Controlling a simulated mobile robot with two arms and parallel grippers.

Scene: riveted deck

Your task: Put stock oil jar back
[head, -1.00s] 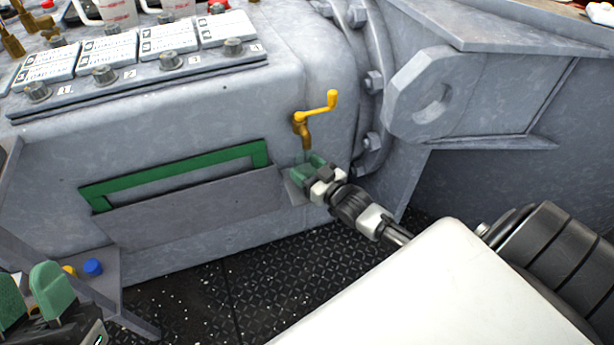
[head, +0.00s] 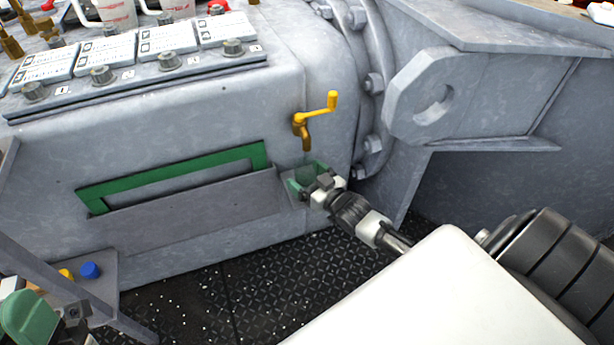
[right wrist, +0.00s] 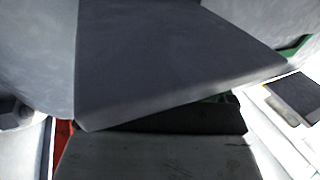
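A small see-through greenish shape, which looks like the oil jar (head: 308,175), stands below the yellow-handled brass tap (head: 303,130) on a small ledge at the right end of the grey trough. My right gripper (head: 306,178) is at it, with its green fingertips apart on either side. I cannot tell if they touch it. The right wrist view shows mostly grey plates and no clear jar. My left gripper (head: 28,318) is partly cut off at the bottom left corner; its finger gap is not clear.
A grey shelf (head: 100,290) at lower left bears items with a blue cap (head: 90,269) and a yellow cap (head: 66,273). The trough (head: 190,205) lies under a green-framed slot (head: 175,172). White mugs (head: 105,14) stand at the top left. The patterned floor is clear.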

